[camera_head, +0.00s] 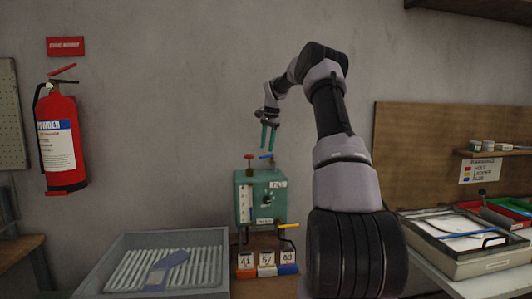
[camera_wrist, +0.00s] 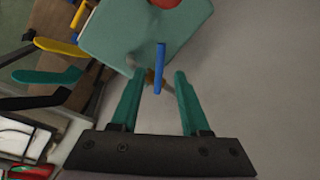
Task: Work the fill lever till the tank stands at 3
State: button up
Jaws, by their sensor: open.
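The green tank box (camera_head: 260,207) stands on the bench below my gripper, with a pale upright gauge (camera_head: 245,205) on its front left. The gauge level is too small to read. A blue lever (camera_head: 266,156) sticks out at the top right of the box, and it also shows in the wrist view (camera_wrist: 160,68). A yellow lever (camera_head: 288,225) is low on the right side. Which one is the fill lever I cannot tell from the labels. My gripper (camera_head: 268,148) points down, open and empty. In the wrist view its green fingers (camera_wrist: 158,82) stand either side of the blue lever's line, seemingly apart from it.
A red knob (camera_head: 249,160) tops the box. Number tags (camera_head: 266,259) stand in front. A grey ribbed tray (camera_head: 205,244) is at left, a framed tray (camera_head: 470,258) at right. Yellow (camera_wrist: 57,46), green (camera_wrist: 45,76) and black (camera_wrist: 35,102) handles show in the wrist view.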

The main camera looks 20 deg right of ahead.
jog(key=shift+w+a+f, duration=0.1)
jog(key=shift+w+f, duration=0.05)
jog(key=shift+f, duration=0.7)
jog(key=shift+w+f, duration=0.15)
jog(key=shift+f, duration=0.65)
grip_shut()
jog(key=shift+r, duration=0.1)
